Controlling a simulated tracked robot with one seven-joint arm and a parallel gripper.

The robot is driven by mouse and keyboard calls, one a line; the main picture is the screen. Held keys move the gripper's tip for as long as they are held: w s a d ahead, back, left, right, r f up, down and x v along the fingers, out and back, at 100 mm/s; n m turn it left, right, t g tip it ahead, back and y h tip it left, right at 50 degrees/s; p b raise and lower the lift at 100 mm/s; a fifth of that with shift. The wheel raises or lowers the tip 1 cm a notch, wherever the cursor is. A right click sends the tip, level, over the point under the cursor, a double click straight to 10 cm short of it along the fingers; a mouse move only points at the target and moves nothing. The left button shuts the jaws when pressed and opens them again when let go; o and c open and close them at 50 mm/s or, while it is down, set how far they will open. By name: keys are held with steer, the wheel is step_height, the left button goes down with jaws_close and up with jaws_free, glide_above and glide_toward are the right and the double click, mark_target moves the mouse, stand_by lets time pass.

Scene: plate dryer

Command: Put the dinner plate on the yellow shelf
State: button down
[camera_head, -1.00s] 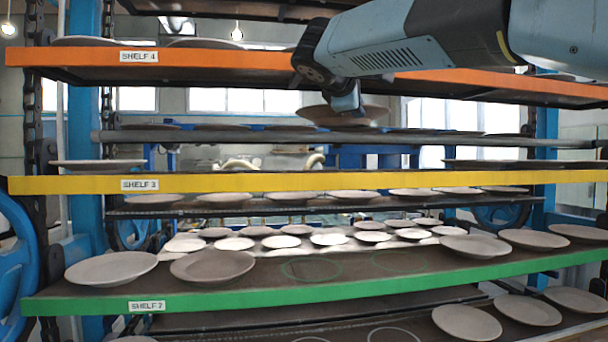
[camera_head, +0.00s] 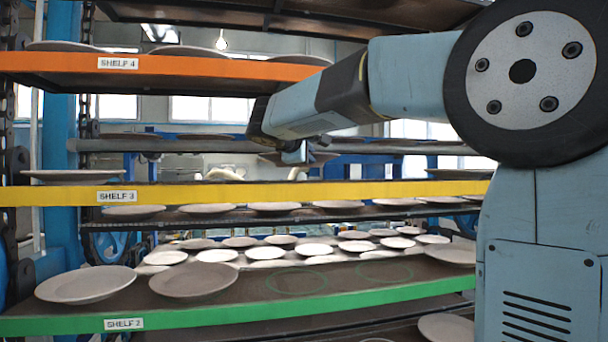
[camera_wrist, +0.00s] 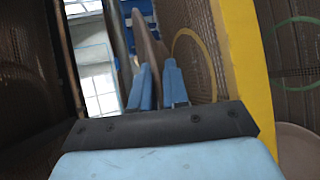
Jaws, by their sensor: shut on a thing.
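My gripper (camera_head: 300,155) is shut on the brown dinner plate (camera_head: 322,158) and holds it roughly level, above the yellow shelf (camera_head: 245,193) labelled SHELF 3 and below the orange shelf. In the wrist view, the blue fingers of my gripper (camera_wrist: 158,85) pinch the rim of the plate (camera_wrist: 148,42), seen edge-on. The front edge of the yellow shelf (camera_wrist: 250,75) runs along the right, with a yellowish circle (camera_wrist: 196,45) on its surface beside the plate. The plate appears apart from the shelf surface. My arm hides the right part of the shelves in the head view.
The orange shelf (camera_head: 170,66) lies above my gripper. A plate (camera_head: 75,175) stands at the left end of the yellow shelf. The green shelf (camera_head: 230,308) below holds plates at the left and two empty circles. The yellow shelf's middle looks clear.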

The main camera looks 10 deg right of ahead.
steer(key=shift+w+a+f, duration=0.2)
steer(key=shift+w+f, duration=0.25)
steer(key=shift+f, duration=0.1)
steer(key=shift+w+a+f, duration=0.1)
steer(key=shift+w+f, duration=0.05)
steer(key=shift+f, duration=0.75)
steer(key=shift+w+f, duration=0.1)
steer(key=shift+f, duration=0.8)
steer(key=c, duration=1.4)
jaws_free()
steer(key=shift+s, duration=0.1)
steer(key=v, duration=1.2)
steer(key=shift+f, duration=0.1)
